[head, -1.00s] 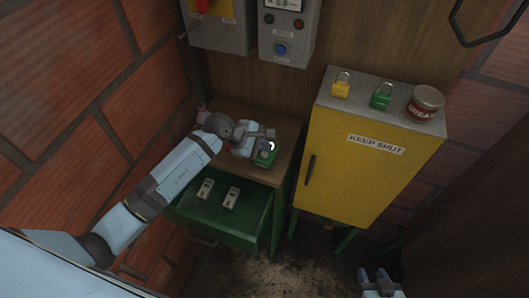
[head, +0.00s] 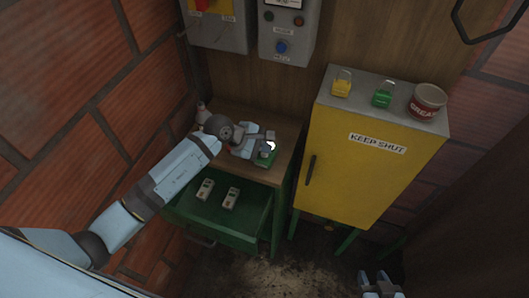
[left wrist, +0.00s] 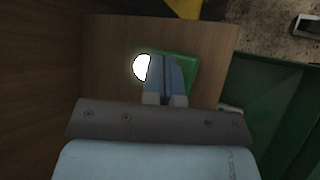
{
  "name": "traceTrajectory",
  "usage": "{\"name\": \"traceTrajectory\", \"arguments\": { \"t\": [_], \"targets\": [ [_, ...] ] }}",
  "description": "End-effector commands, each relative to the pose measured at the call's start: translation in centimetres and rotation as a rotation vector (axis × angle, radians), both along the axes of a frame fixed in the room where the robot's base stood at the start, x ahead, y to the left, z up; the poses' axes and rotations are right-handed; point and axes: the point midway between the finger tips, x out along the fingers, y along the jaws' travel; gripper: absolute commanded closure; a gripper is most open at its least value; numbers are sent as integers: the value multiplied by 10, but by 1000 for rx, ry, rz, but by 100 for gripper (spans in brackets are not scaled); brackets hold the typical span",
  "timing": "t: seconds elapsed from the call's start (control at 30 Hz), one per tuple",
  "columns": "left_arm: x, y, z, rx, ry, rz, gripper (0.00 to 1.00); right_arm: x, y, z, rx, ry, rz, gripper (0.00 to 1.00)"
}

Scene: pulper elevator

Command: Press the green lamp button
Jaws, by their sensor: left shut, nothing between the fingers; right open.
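A small green box (head: 265,159) with a round lamp (head: 271,146) lies on the wooden top of the bench. The lamp glows white. My left gripper (head: 268,143) is shut and empty, its fingertips over the box beside the lamp. In the left wrist view the fingers (left wrist: 166,62) cover the middle of the green box (left wrist: 190,70), and the lit lamp (left wrist: 141,68) shows just left of them. The fingers hide any button under them, and I cannot tell whether they touch it. My right gripper (head: 379,278) is open and empty at the bottom edge.
An open green drawer (head: 215,222) below the bench top (head: 284,128) holds two small devices (head: 205,190). A yellow cabinet (head: 365,175) stands right, with two padlocks (head: 383,95) and a grease tin (head: 427,101) on top. Control boxes (head: 284,47) hang on the back wall.

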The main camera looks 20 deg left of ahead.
Motion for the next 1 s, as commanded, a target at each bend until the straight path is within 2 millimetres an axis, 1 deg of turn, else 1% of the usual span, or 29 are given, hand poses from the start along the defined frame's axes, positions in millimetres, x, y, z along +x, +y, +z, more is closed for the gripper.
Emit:
{"name": "traceTrajectory", "arguments": {
  "t": [0.67, 0.87, 1.0],
  "targets": [
    [0, 0, -9, 1, 0, 1, 100, 0, 0, -9, 0, 0, 0, 57],
    [0, 0, -7, 0, 0, 0, 100, 0, 0, -8, 0, 1, 0, 57],
    [0, 0, 0, 1, -1, -1, 100, 0, 0, -4, 0, 0, 0, 57]
  ]
}}
